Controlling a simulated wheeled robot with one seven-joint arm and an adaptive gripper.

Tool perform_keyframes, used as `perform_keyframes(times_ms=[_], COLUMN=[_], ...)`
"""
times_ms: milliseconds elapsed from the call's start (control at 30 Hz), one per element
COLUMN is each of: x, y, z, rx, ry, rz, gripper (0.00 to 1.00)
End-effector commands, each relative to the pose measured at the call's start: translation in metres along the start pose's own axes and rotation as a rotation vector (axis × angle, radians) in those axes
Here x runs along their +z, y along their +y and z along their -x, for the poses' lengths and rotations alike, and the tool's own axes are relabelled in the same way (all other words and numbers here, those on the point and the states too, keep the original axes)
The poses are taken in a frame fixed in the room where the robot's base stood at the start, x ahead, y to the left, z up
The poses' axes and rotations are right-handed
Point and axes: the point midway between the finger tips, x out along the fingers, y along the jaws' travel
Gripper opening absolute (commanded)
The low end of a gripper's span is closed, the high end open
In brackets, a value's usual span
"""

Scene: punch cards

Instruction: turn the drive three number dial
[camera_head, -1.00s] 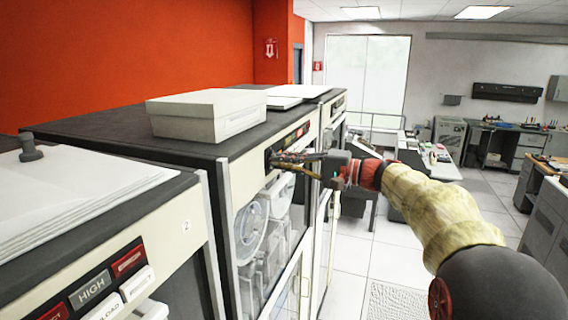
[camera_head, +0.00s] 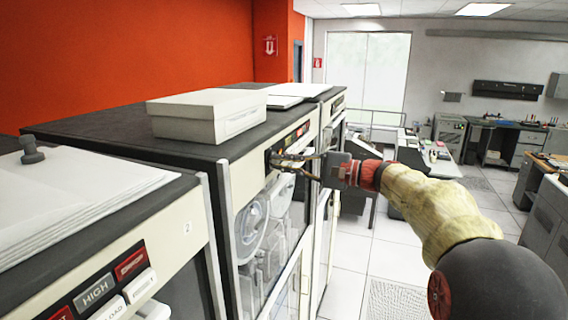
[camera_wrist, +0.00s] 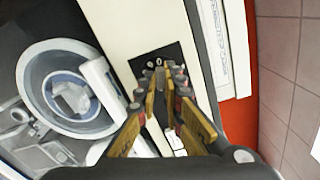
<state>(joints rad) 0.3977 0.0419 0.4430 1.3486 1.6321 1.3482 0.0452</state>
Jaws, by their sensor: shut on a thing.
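The number dial sits on a black plate (camera_wrist: 153,62) on the cream front of the middle tape drive (camera_head: 228,182). In the wrist view, white digits show on the plate just beyond my fingertips. My gripper (camera_wrist: 165,80) has its tan fingers with dark pads on both sides of the dial, which they mostly hide. In the head view my gripper (camera_head: 277,160) reaches in from the right and meets the drive's upper panel. The fingers are shut on the dial. I cannot read which number faces out.
A white box (camera_head: 205,115) and papers lie on top of the drives. A nearer drive with red and white buttons (camera_head: 130,262) stands at the lower left. A round tape reel (camera_wrist: 72,88) is behind the drive's window.

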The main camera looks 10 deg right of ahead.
Motion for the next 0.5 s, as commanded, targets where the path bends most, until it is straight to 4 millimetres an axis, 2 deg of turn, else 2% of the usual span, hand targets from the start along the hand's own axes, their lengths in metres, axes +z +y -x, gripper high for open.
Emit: perform_keyframes(times_ms=[133, 167, 433, 500], x=[-0.0012, -0.0012, -0.0006, -0.0005], y=[0.0014, 0.0014, 0.0007, 0.0006], z=[0.0002, 0.0002, 0.0001, 0.0001], rx=[0.001, 0.001, 0.001, 0.001], ry=[0.002, 0.002, 0.001, 0.001], rz=[-0.001, -0.001, 0.0, 0.0], gripper=[0.0, 0.11, 0.26, 0.27])
